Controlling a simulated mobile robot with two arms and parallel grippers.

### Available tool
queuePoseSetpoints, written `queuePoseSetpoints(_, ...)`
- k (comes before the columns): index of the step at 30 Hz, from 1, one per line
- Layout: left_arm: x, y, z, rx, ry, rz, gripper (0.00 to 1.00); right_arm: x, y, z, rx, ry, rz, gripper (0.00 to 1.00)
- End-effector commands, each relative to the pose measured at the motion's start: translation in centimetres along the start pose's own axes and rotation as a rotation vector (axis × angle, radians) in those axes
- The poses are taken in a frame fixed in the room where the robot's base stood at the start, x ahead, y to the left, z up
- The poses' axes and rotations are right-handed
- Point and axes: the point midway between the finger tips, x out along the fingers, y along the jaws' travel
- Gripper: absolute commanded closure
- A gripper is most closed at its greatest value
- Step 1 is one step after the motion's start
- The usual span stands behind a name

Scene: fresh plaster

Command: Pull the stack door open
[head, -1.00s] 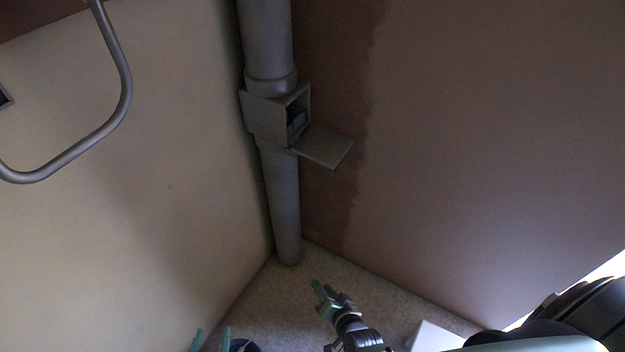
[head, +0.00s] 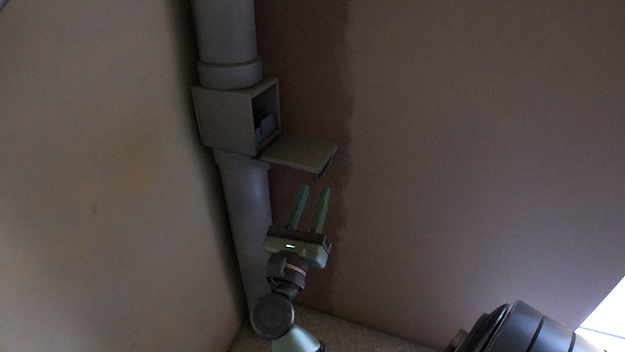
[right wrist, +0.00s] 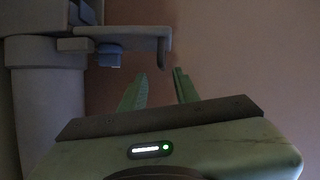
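The stack door (head: 302,152) is a grey flap on the box (head: 226,120) set in the vertical pipe. It hangs open, sticking out nearly level from the box's lower edge, and the opening shows a bluish thing (head: 264,127) inside. In the right wrist view the door (right wrist: 130,32) is a flat slab with a down-turned outer end. My right gripper (head: 313,190) is open and empty, its green fingers pointing up just below the door, apart from it. The fingers also show in the right wrist view (right wrist: 160,72). My left gripper is not in view.
The grey pipe (head: 228,30) runs down the corner between a beige wall (head: 90,180) and a brown wall (head: 470,130). Speckled floor (head: 345,335) shows at the bottom. The space right of the door is clear.

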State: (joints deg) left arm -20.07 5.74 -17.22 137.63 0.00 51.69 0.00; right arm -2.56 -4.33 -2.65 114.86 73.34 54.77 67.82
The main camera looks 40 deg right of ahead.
Motion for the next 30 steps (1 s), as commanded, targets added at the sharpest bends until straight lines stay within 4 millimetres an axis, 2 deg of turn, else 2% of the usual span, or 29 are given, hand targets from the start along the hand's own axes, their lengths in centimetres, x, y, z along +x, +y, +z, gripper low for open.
queuePoseSetpoints(6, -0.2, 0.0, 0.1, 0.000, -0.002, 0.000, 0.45, 3.7, 0.0, 0.1, -0.002, -0.005, 0.000, 0.69)
queuePoseSetpoints(12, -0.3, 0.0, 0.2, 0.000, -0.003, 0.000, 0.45, 6.0, 0.0, 0.1, -0.004, -0.005, 0.001, 0.69)
queuePoseSetpoints(22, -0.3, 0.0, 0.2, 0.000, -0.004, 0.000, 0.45, 6.5, 0.0, 0.1, -0.006, -0.004, 0.002, 0.69)
queuePoseSetpoints(23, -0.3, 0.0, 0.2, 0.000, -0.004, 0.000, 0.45, 6.5, 0.0, 0.1, -0.006, -0.004, 0.002, 0.72)
queuePoseSetpoints(26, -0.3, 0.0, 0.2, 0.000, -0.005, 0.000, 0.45, 6.5, 0.0, 0.1, -0.006, -0.004, 0.002, 1.00)
queuePoseSetpoints(30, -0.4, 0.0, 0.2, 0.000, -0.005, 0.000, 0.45, 6.5, 0.0, 0.1, -0.006, -0.003, 0.002, 1.00)
